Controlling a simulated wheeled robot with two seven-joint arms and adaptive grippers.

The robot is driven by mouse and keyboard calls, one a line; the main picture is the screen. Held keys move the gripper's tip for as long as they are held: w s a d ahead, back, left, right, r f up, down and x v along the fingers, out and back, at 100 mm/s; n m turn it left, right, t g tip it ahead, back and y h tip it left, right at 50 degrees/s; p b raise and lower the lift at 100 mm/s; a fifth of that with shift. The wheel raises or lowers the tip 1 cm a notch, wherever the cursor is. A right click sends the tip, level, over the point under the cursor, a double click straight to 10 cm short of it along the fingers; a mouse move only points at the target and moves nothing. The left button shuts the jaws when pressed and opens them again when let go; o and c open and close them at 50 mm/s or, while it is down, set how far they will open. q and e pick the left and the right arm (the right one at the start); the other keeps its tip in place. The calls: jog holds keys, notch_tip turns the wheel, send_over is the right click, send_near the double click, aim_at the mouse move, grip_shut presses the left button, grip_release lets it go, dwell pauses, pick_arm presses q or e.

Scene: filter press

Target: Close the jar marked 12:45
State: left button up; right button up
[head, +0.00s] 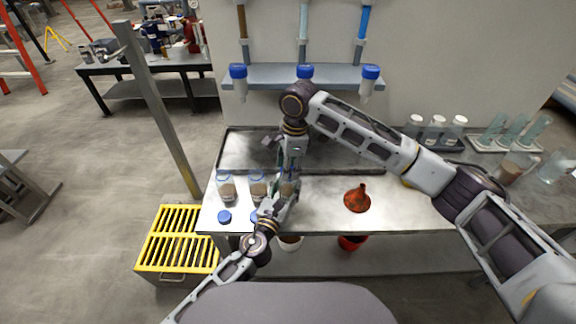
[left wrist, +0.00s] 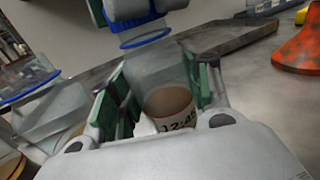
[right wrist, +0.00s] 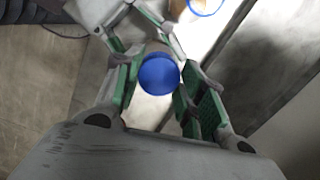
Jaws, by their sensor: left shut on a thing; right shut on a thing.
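The clear jar marked 12:45 (left wrist: 175,115) holds brownish contents, and its open top has a blue rim. My left gripper (left wrist: 160,95) is shut around its sides; in the head view the left gripper (head: 284,197) is at the bench's front. My right gripper (head: 292,165) points down over this jar. In the right wrist view the right gripper (right wrist: 160,90) is shut on a blue lid (right wrist: 158,75). The lid is over the jar's mouth; whether it touches the rim is hard to tell.
Two other jars (head: 227,189) (head: 258,187) stand left of the held one, with loose blue lids (head: 224,217) in front. An orange-red funnel (head: 357,199) stands to the right. A dark tray (head: 240,152) lies behind. A yellow-grated bin (head: 180,240) is at the left.

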jog(key=shift+f, duration=0.1)
jog(key=shift+m, duration=2.3)
jog(key=shift+m+t, duration=0.4)
jog(key=shift+m, duration=0.5)
jog(key=o, duration=0.7)
jog(key=shift+c, duration=0.2)
